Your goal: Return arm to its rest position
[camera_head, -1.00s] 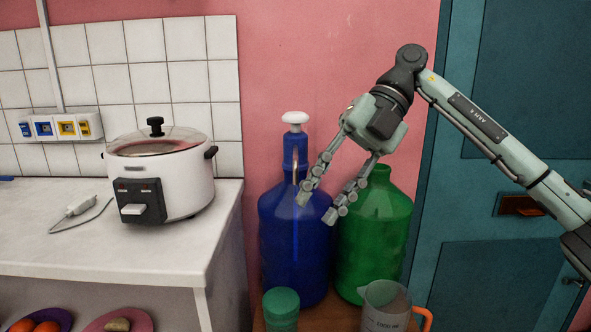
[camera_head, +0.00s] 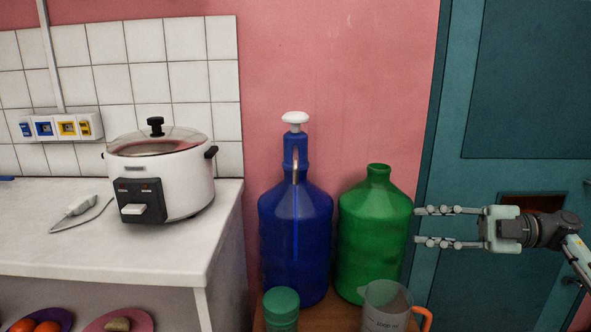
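My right gripper (camera_head: 418,226) is at the right of the head view, in front of the teal door. Its two fingers point left and stand apart with nothing between them, so it is open and empty. The fingertips are close to the right edge of the green bottle (camera_head: 376,235) in the picture; I cannot tell whether they touch it. Part of my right arm (camera_head: 577,250) shows behind the gripper at the right edge. My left gripper is not in view.
A blue bottle with a white pump (camera_head: 296,230) stands left of the green one. A green-lidded jar (camera_head: 281,310) and a measuring jug (camera_head: 385,308) stand in front. A white cooker (camera_head: 160,175) sits on the counter (camera_head: 100,255). The teal door (camera_head: 520,90) is at right.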

